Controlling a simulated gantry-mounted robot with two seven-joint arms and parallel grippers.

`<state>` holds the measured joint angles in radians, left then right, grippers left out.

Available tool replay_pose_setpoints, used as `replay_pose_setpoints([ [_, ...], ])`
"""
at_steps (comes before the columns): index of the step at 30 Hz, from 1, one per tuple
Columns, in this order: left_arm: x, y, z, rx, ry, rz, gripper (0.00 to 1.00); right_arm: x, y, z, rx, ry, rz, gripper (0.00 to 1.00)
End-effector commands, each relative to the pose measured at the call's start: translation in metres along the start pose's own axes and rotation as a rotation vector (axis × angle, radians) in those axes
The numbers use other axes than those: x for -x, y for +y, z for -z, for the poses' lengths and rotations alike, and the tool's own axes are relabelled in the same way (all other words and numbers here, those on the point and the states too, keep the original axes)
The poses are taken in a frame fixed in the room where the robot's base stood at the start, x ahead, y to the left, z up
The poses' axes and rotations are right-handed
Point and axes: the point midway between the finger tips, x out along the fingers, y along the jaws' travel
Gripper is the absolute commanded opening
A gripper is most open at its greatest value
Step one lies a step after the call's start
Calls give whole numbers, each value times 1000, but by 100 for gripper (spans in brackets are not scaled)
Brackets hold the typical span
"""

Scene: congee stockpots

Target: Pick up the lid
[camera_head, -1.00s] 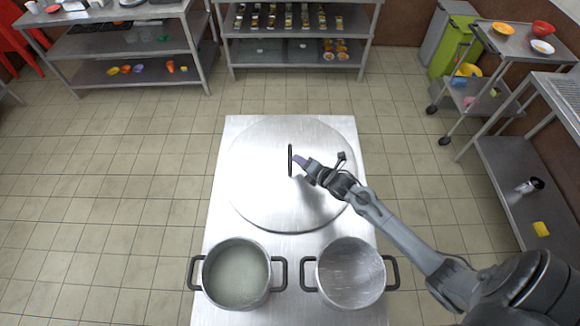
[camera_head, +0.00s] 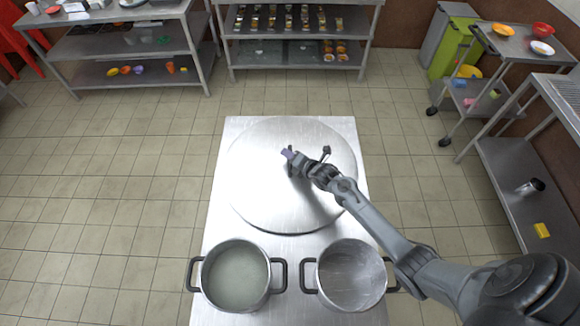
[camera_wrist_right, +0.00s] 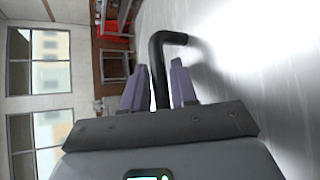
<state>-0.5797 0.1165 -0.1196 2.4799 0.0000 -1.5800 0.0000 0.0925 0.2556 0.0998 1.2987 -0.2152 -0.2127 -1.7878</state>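The lid (camera_head: 258,185) is a large round metal disc lying flat on the steel table, with a dark bar handle at its middle. My right gripper (camera_head: 287,153) is over that handle and mostly hides it in the head view. In the right wrist view the black bent handle (camera_wrist_right: 158,62) stands between the two purple fingers of my right gripper (camera_wrist_right: 160,85). The fingers are apart, with small gaps beside the handle, so the gripper looks open around it. My left gripper is in neither view.
A pot with pale, cloudy contents (camera_head: 237,276) and an apparently empty pot (camera_head: 350,275) stand at the table's near edge. My right forearm passes over the right pot's side. The table (camera_head: 213,225) has narrow bare strips around the lid. Shelves stand well away.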

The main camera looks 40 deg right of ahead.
Motion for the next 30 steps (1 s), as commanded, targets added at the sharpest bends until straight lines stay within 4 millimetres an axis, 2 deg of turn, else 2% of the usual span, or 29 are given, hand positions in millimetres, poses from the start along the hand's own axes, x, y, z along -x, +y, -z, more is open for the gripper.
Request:
replay_pose_setpoints([
  [2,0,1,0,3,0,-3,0,0,0,0,0,0,0,26],
  [7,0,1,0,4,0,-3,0,0,0,0,0,0,0,0],
  [23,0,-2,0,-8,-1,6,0,0,4,-2,0,-4,-6,0],
  [30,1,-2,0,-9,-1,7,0,4,12,-7,2,-4,-6,0],
])
